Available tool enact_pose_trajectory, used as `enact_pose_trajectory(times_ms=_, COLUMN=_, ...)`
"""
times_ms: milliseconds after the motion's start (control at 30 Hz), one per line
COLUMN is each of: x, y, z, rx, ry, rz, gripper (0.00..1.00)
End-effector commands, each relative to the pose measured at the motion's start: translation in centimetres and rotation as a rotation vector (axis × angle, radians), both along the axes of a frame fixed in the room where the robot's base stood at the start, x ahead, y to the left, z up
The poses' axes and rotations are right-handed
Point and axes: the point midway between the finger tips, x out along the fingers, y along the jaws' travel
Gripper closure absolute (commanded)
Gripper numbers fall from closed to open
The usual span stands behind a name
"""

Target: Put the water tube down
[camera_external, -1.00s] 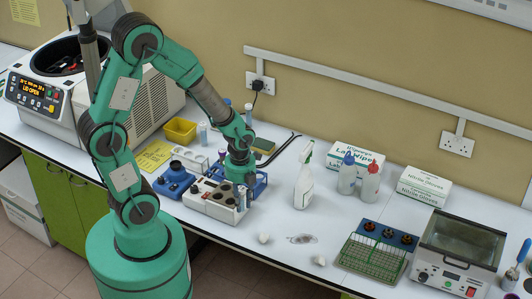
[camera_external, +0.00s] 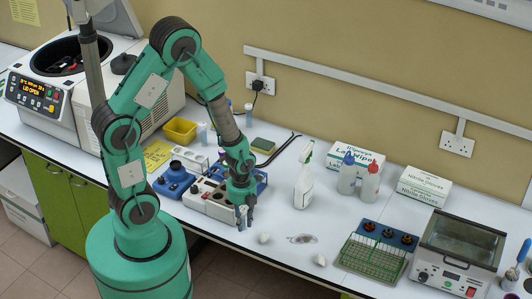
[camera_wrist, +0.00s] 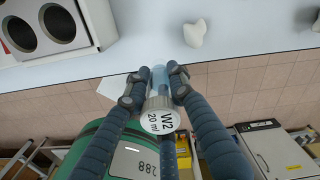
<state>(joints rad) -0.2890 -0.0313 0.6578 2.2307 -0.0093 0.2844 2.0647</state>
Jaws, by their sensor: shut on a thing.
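The water tube (camera_external: 243,218) is a slim clear tube with pale blue liquid. In the wrist view its white cap (camera_wrist: 159,122) reads "W2 20 ml". My gripper (camera_external: 242,207) is shut on it, with dark fingers on both sides of the tube, also seen in the wrist view (camera_wrist: 156,84). The tube is near the bench's front edge, beside the front right corner of the white block with dark round holes (camera_external: 211,207). The tube's lower end is largely hidden, so I cannot tell whether it touches the bench.
White crumpled pieces (camera_external: 264,238) and a clear flat item (camera_external: 302,239) lie to the right. A spray bottle (camera_external: 304,185) stands behind them. A green wire rack (camera_external: 371,258) is further right. The bench (camera_external: 275,215) is clear just right of my gripper.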

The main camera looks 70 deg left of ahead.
Motion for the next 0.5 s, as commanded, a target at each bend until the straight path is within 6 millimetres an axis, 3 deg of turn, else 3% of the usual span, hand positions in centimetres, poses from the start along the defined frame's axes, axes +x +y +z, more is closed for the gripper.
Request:
enact_pose_trajectory(times_ms=267, x=0.3, y=0.1, z=0.0, rx=0.000, ry=0.000, rz=0.000, gripper=0.96)
enact_pose_trajectory(times_ms=500, x=2.8, y=0.8, z=-0.2, rx=0.000, ry=0.000, rz=0.000, gripper=0.96)
